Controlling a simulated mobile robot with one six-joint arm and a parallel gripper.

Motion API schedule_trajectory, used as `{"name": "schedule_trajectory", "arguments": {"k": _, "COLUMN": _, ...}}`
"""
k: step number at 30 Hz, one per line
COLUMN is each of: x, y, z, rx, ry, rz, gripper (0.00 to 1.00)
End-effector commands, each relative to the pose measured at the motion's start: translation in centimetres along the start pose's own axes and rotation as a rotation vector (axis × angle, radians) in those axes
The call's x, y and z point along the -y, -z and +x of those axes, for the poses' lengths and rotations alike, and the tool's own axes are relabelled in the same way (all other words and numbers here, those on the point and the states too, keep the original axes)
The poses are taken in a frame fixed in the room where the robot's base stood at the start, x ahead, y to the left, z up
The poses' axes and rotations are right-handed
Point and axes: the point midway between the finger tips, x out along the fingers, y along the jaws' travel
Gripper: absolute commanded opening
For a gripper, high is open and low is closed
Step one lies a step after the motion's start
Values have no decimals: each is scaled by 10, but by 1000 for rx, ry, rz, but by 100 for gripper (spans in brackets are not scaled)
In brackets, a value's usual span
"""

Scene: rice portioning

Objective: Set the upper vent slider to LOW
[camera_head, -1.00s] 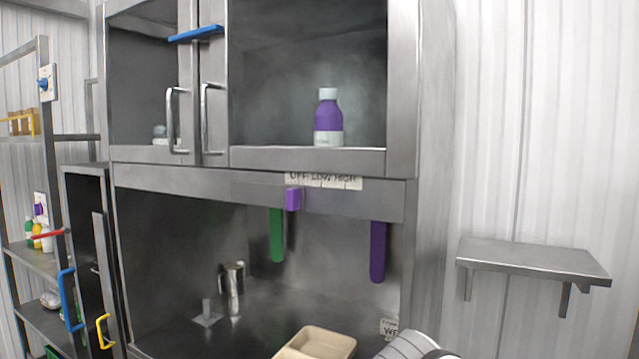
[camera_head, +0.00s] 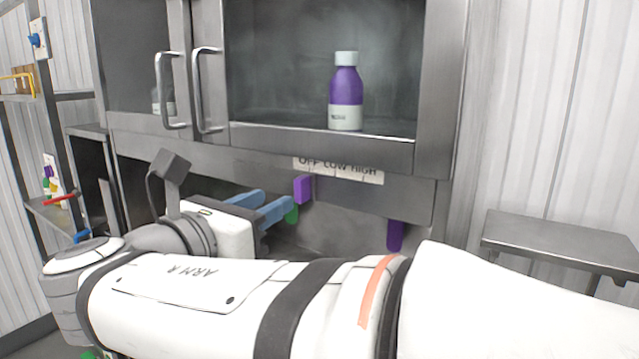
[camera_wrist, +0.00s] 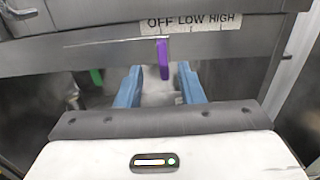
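The upper vent slider's purple knob (camera_head: 303,189) is on the metal rail below the cabinet. The label strip (camera_head: 338,169) above it reads OFF LOW HIGH. In the wrist view the knob (camera_wrist: 163,58) hangs under the word OFF on the label (camera_wrist: 191,21). My gripper (camera_head: 277,199) has blue fingers pointing toward the rail, a little short of the knob in the head view. In the wrist view my gripper (camera_wrist: 160,70) is open, with the knob lined up between the two fingers. I see no contact with the knob.
A purple bottle (camera_head: 346,92) stands in the cabinet above. A purple hanging strip (camera_head: 395,235) and a green one (camera_wrist: 97,77) hang below the rail. Cabinet handles (camera_head: 207,90) stick out above left. A metal shelf (camera_head: 565,238) is on the right wall.

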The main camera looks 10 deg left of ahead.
Motion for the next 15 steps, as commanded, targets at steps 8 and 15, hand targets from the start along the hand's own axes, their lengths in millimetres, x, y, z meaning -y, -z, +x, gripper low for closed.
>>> {"name": "schedule_trajectory", "arguments": {"k": 8, "x": 4, "y": -1, "z": 49, "rx": -2, "ry": 14, "rz": 0, "gripper": 35}}
{"name": "schedule_trajectory", "arguments": {"k": 15, "x": 5, "y": 1, "z": 65, "rx": -2, "ry": 14, "rz": 2, "gripper": 35}}
